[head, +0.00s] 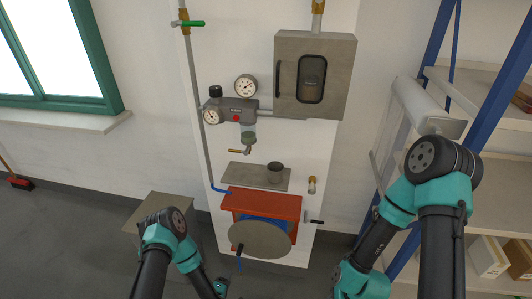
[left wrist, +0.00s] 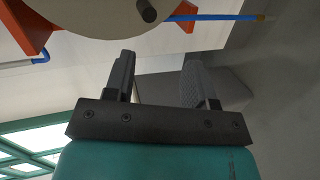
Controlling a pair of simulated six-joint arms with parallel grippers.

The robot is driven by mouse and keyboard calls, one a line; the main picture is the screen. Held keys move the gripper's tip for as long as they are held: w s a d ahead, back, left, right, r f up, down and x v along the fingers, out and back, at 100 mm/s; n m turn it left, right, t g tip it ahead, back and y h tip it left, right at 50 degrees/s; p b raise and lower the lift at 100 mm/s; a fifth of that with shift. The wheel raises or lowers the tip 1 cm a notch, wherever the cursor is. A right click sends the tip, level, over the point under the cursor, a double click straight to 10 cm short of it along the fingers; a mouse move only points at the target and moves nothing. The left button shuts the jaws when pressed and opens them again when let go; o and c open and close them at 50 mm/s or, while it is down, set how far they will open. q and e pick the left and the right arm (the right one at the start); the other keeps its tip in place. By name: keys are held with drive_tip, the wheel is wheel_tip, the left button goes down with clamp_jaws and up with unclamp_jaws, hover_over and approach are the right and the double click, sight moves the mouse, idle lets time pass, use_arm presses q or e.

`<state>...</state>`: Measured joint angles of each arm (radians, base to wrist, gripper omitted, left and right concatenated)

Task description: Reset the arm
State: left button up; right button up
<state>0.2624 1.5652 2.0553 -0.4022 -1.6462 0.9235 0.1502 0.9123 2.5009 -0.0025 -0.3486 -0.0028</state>
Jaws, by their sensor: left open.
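My left arm comes in from the lower left in the head view, and its gripper (head: 221,286) shows only in part at the bottom edge. In the left wrist view the left gripper (left wrist: 158,64) has its two dark fingers apart with nothing between them. It is below the round grey disc (head: 260,239) on the front of the red bench unit (head: 262,202). The disc also shows at the top of the left wrist view (left wrist: 92,14). My right arm is bent at the right of the head view, and its gripper is out of the picture.
A grey plate (head: 242,178) with a dark cup (head: 274,173) is on the panel above the red unit. Higher up are gauges (head: 245,86) and a grey cabinet (head: 290,50). A box (head: 150,207) stands left, and blue-framed shelves (head: 478,55) stand right.

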use_arm(q)
drive_tip(key=s+a+r+m+g, duration=0.2)
drive_tip(key=s+r+m+g, duration=0.4)
drive_tip(key=s+r, duration=0.2)
drive_tip(key=s+a+r+m+g, duration=0.3)
drive_tip(key=s+r+m+g, duration=0.2)
drive_tip(key=s+r+g, duration=0.2)
drive_tip(key=shift+s+a+r+m, duration=0.15)
drive_tip(key=shift+s+r+m, duration=0.25)
drive_tip(key=shift+r, duration=0.25)
